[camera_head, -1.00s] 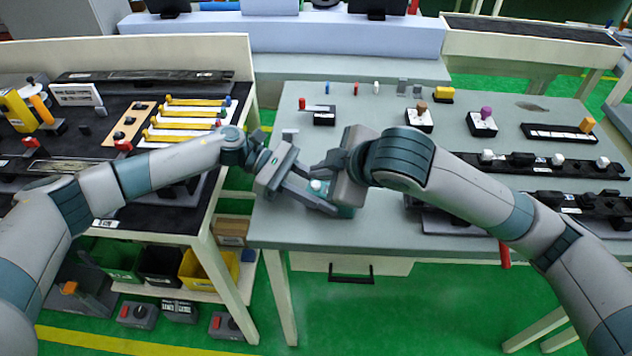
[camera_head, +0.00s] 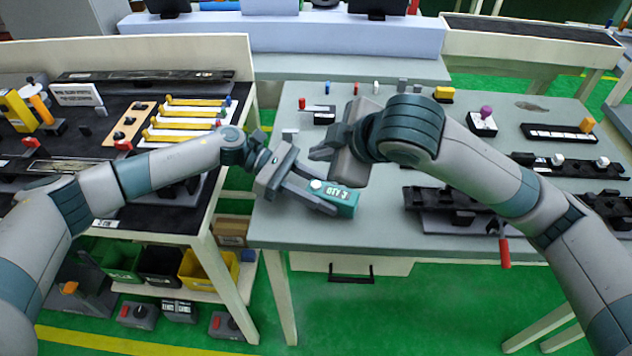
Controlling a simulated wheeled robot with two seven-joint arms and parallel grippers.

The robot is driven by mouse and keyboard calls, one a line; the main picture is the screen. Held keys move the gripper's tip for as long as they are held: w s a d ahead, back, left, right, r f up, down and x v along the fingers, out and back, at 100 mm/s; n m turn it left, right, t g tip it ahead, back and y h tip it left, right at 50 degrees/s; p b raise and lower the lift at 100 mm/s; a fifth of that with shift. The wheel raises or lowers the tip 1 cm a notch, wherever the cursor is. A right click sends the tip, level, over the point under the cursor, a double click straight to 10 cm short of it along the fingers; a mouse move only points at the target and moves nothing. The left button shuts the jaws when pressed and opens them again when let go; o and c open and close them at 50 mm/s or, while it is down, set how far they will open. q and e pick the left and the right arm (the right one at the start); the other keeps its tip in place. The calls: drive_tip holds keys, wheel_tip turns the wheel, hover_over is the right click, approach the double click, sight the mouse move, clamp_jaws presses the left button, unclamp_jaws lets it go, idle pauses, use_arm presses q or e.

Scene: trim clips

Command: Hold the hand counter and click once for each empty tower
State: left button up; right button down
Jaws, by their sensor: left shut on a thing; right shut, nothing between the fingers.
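The hand counter is a small teal box (camera_head: 347,204) with a white round button on top and a label that seems to read "QTY 3". My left gripper (camera_head: 322,191) is shut on the hand counter and holds it over the near left part of the grey table. My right gripper (camera_head: 322,148) is shut and empty. It is just above and behind the counter in the picture, apart from its button. I cannot tell which things are the towers, or which are empty; my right arm hides part of the table.
The grey table (camera_head: 380,235) carries small coloured pegs at the back, a purple-knobbed block (camera_head: 486,115), a yellow block (camera_head: 443,94) and black fixtures (camera_head: 570,164) at right. A dark-topped bench (camera_head: 60,200) with yellow bars stands left. The table's front middle is clear.

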idle(0.3)
use_arm(q)
drive_tip(key=o, duration=0.9)
drive_tip(key=v, duration=1.2)
